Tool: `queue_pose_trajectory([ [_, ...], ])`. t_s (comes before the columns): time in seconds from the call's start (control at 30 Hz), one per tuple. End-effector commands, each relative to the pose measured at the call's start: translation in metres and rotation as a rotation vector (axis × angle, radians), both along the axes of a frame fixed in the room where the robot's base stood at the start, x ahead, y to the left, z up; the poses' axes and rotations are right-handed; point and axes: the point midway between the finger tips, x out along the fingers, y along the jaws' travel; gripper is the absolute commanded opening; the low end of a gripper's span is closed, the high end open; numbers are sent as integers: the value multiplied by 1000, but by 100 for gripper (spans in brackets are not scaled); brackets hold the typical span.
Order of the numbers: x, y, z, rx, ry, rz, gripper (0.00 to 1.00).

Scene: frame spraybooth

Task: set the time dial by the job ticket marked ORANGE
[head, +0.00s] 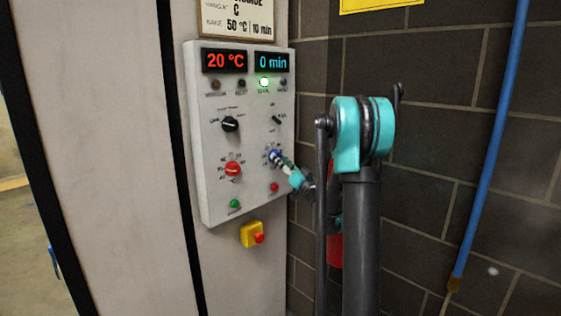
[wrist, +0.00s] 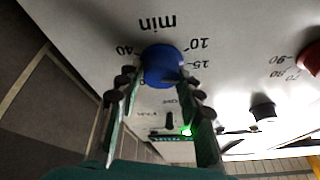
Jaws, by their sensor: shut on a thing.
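The blue time dial (head: 273,155) is on the right side of the control panel (head: 210,185). It fills the upper middle of the wrist view (wrist: 162,65), beside an upside-down "min" label. My gripper (head: 281,162) is shut on the dial, one finger on each side of it; its fingers also show in the wrist view (wrist: 159,80). The time display (head: 272,62) reads 0 min. A ticket (head: 237,18) above the panel reads "BAKE 50 °C | 10 min"; its heading is cut off by the picture's top edge.
The temperature display (head: 224,61) reads 20 °C. A red dial (head: 232,169) and a black knob (head: 230,124) are to the left. A green lamp (head: 264,82) is lit. Red (head: 274,187) and green (head: 234,203) buttons and a yellow emergency stop box (head: 252,234) are lower. A brick wall is to the right.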

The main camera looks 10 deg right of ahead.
Motion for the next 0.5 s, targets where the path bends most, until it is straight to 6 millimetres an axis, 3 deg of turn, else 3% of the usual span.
queue_pose_trajectory([
  [0.33, -1, 1, -1, -7, -1, 1, 8],
  [0.37, -1, 1, -1, -7, -1, 1, 38],
  [0.5, -1, 1, -1, -5, -1, 1, 55],
])
